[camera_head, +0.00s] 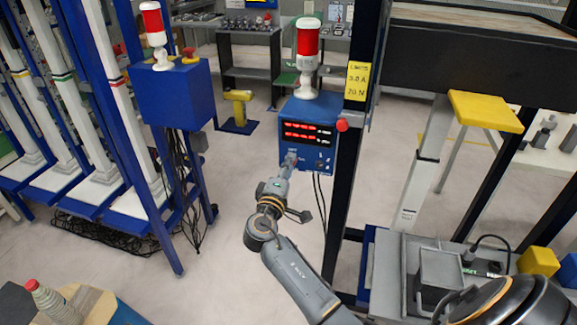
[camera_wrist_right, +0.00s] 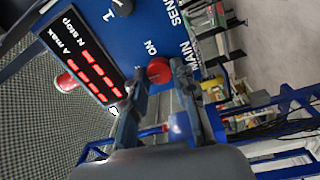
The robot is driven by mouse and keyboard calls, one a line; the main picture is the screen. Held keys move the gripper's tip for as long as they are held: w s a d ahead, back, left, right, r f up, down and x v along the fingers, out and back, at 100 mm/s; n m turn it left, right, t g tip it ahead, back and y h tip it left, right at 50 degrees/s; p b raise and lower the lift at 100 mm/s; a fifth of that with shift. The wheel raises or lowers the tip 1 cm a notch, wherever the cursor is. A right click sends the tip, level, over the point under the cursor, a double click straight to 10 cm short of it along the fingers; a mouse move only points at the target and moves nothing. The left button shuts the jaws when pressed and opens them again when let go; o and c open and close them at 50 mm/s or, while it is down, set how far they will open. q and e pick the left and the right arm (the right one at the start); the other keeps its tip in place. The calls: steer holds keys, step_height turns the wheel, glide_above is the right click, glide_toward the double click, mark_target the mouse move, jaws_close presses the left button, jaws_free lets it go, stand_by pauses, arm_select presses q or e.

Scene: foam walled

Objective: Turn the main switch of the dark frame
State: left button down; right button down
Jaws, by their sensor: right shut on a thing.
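A blue control box (camera_head: 312,112) with red lit digits hangs beside the black post of the dark frame (camera_head: 343,190). My right gripper (camera_head: 289,160) is at the lower left of the box's front. In the right wrist view, the red main switch (camera_wrist_right: 158,68) sits by the lettering MAIN and ON on the blue panel. The fingers of my right gripper (camera_wrist_right: 161,80) are shut on the switch, one on each side. In the head view the gripper hides the switch. My left gripper is not in view.
A red and white signal lamp (camera_head: 307,55) stands on the box. Cables hang below it. A second blue box (camera_head: 180,95) with a lamp stands left, on a blue frame. A yellow post (camera_head: 238,105) stands behind. Open grey floor (camera_head: 215,235) lies left of my arm.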

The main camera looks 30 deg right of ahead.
steer(key=c, duration=1.1)
jaws_free()
steer(key=shift+o, duration=0.2)
steer(key=v, duration=1.2)
steer(key=shift+f, duration=0.1)
